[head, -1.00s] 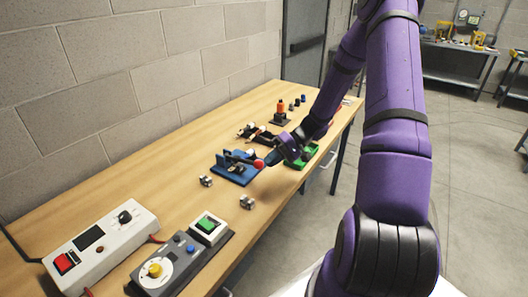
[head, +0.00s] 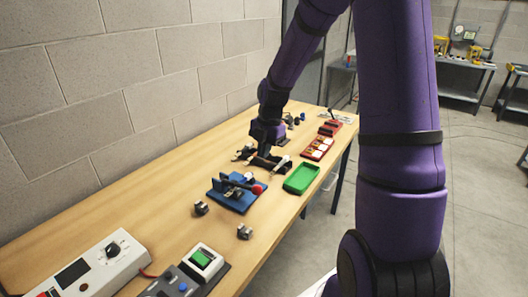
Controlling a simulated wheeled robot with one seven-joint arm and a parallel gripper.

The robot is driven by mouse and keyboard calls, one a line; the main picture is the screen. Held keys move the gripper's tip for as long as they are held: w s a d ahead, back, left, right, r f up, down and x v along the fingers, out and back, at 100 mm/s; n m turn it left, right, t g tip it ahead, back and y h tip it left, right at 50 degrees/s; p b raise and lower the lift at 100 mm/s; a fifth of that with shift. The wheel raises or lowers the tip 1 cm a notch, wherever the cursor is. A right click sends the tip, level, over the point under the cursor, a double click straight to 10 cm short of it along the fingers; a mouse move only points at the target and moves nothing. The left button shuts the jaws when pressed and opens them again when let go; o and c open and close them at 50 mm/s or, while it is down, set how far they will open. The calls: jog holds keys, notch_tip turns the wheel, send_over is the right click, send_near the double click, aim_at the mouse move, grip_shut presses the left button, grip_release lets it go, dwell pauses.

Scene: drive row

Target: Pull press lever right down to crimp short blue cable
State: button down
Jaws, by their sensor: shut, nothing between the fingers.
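The press is a blue device (head: 229,196) on the wooden table, left of the green tray. Its lever ends in a red ball (head: 257,189) and lies low, close to level, pointing right. My gripper (head: 264,154) is beyond the press, apart from the lever, over a black fixture (head: 266,164) with pale ends. It is shut and empty; its fingertips are small and partly lost against the dark fixture. I cannot make out a short blue cable in the press.
A green tray (head: 301,179) and a red tray (head: 317,148) lie along the right edge. Two small metal blocks (head: 201,208) (head: 244,232) sit in front of the press. A white control box (head: 89,267) and a green-button unit (head: 202,258) stand nearer. Wall at left.

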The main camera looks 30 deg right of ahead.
jog(key=f, duration=0.3)
jog(key=a+f, duration=0.1)
jog(key=f, duration=0.3)
jog(key=a+f, duration=0.1)
jog(key=f, duration=0.3)
